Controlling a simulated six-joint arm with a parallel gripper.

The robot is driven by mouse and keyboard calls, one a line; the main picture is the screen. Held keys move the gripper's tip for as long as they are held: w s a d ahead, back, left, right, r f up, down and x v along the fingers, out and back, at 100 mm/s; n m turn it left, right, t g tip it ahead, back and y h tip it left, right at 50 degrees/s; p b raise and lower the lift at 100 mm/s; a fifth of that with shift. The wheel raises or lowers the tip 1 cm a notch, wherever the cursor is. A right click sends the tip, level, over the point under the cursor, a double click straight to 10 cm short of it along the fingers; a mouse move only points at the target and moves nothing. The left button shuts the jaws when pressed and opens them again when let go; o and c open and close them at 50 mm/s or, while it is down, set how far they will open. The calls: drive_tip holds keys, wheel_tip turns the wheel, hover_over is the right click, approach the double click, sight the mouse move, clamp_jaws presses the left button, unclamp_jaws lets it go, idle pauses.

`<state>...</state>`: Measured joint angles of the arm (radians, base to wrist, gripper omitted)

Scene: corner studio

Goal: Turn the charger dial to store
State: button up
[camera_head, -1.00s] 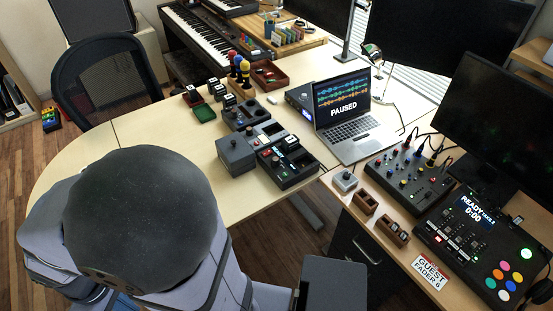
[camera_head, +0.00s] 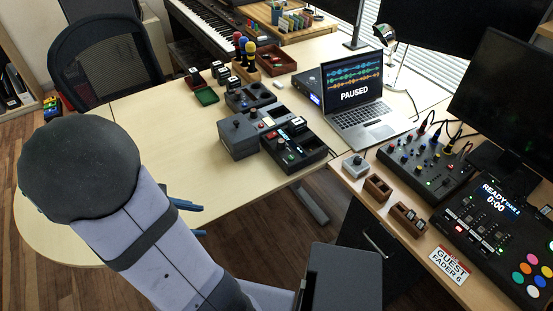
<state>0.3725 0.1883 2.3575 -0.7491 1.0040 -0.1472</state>
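A black box (camera_head: 310,152) with a knob, small buttons, a green light and black-and-white blocks in its top stands near the front edge of the light wooden table. It looks like the charger. A dark dial (camera_head: 281,143) shows on its left part, but its setting is too small to read. My gripper (camera_head: 191,218) is mostly hidden behind my own arm at the lower left.
A grey box (camera_head: 238,137) with a knob stands close against the black box's left side. A grey tray with round wells (camera_head: 250,97) and a laptop (camera_head: 353,95) stand behind. A mixer (camera_head: 425,160) is on the right desk. The table's left part is bare.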

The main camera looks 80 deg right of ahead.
sight(278, 145)
drive_tip(key=s+d+f+n+g+h+b, duration=0.1)
drive_tip(key=s+d+f+n+h+b, duration=0.1)
drive_tip(key=d, duration=0.7)
drive_tip(key=s+d+f+n+g+h+b, duration=0.2)
drive_tip(key=d+b, duration=0.4)
drive_tip(key=d, duration=0.3)
drive_tip(key=s+d+f+n+g+h+b, duration=0.2)
drive_tip(key=s+d+n+h+b, duration=0.1)
drive_tip(key=d, duration=0.6)
drive_tip(key=shift+s+d+h+b, duration=0.25)
drive_tip(key=shift+s+h+b, duration=0.55)
drive_tip(key=shift+s, duration=0.1)
drive_tip(key=shift+d+h, duration=0.3)
drive_tip(key=shift+d, duration=0.15)
drive_tip(key=shift+x, duration=3.7)
drive_tip(key=shift+a+r, duration=0.1)
clamp_jaws()
